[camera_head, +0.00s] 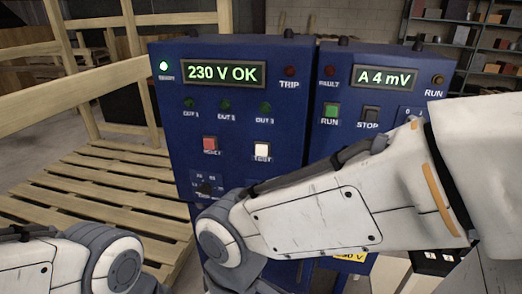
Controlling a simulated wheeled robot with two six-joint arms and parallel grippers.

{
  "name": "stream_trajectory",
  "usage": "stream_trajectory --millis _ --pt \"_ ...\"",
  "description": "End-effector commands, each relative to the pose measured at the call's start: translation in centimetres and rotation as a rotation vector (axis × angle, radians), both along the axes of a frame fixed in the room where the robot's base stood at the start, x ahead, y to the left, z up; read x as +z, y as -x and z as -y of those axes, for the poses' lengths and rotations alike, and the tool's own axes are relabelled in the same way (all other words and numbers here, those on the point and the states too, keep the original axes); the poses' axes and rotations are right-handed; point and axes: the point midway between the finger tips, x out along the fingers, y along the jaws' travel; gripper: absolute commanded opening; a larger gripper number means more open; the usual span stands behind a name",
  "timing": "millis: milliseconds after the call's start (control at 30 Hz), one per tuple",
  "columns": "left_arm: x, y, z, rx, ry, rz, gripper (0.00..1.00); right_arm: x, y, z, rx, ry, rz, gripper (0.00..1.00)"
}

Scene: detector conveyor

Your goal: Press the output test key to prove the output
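The left blue control box (180,120) has a display (223,74) reading "230 V OK". A white key (262,150) on its lower right has a label below it that looks like "TEST". A red key (210,144) sits to its left. Three dark green lamps, OUT 1 to OUT 3, sit in a row above the keys. My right arm crosses in front of the lower part of both boxes, below and right of the white key. My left arm is at the bottom left. Neither gripper shows; their fingers are hidden or out of frame.
A second blue box (345,62) on the right has a display (384,79) reading "A 4 mV", a green RUN key (331,111) and a dark STOP key (370,116). A wooden pallet (120,190) lies at left. Shelves (480,45) stand behind.

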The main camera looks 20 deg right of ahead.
Motion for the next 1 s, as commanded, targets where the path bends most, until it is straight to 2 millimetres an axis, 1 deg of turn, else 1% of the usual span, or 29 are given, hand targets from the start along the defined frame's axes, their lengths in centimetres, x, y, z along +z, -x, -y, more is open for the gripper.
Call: stream_trajectory --millis 267,300,333,367,400,433,1000 --pt "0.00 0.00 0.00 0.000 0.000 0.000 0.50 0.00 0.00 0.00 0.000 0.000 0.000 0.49" --pt "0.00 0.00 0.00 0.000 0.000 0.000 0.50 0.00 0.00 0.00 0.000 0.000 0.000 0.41" --pt "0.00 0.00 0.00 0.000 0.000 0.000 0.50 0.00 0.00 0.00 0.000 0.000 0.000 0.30" --pt "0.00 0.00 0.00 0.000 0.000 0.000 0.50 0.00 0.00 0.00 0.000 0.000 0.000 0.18" --pt "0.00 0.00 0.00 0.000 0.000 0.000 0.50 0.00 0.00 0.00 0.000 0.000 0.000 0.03" --pt "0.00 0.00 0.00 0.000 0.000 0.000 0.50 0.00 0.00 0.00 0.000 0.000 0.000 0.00" --pt "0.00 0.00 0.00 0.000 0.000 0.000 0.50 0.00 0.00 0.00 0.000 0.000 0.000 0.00"
